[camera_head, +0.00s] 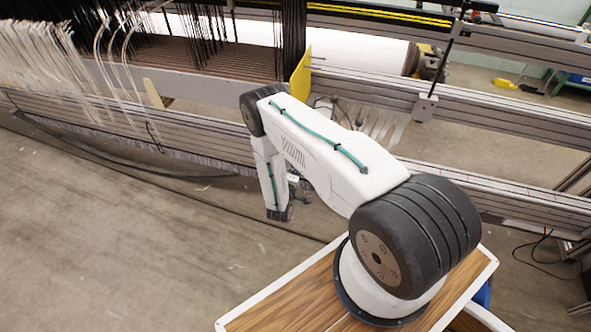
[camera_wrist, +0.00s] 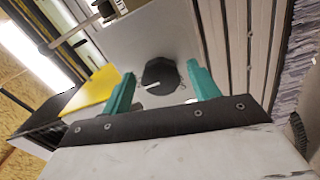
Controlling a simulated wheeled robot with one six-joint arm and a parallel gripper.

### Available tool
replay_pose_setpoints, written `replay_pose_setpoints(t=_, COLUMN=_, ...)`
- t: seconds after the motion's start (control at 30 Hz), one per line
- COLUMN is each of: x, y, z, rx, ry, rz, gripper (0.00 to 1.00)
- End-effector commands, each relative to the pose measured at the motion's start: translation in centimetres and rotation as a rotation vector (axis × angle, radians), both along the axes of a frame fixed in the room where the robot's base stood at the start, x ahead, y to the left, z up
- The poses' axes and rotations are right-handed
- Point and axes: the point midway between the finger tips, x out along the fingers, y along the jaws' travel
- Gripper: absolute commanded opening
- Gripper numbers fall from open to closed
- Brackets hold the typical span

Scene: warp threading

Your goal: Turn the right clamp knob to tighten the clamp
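In the wrist view, a round black clamp knob (camera_wrist: 160,76) with a white pointer line sits on a grey metal plate (camera_wrist: 180,35). The pointer aims toward the lower left. My gripper (camera_wrist: 163,88) is open, with one green finger to the left of the knob and one to the right, and gaps show on both sides. Whether the fingertips reach down to the knob's depth I cannot tell. In the head view my white arm reaches toward the loom, and the knob and fingertips are hidden there.
A yellow plate (camera_wrist: 92,92) stands left of the knob; it also shows in the head view (camera_head: 301,73). Aluminium rails (camera_head: 510,115) run along the loom on the right. White threads (camera_head: 45,60) hang at the left. The floor (camera_head: 130,240) in front is mostly clear.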

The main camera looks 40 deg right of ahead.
Motion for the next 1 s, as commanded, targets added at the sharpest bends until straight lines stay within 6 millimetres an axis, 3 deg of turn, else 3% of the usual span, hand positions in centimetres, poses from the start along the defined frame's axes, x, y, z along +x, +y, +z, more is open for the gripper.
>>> replay_pose_setpoints(t=0.37, x=-0.1, y=0.9, z=0.0, rx=-0.001, ry=-0.001, rz=0.01, gripper=0.63)
replay_pose_setpoints(t=0.73, x=-3.8, y=5.5, z=0.0, rx=0.0, ry=0.001, rz=0.01, gripper=0.63)
replay_pose_setpoints(t=1.0, x=-4.7, y=6.5, z=0.0, rx=-0.001, ry=-0.001, rz=0.007, gripper=0.63)
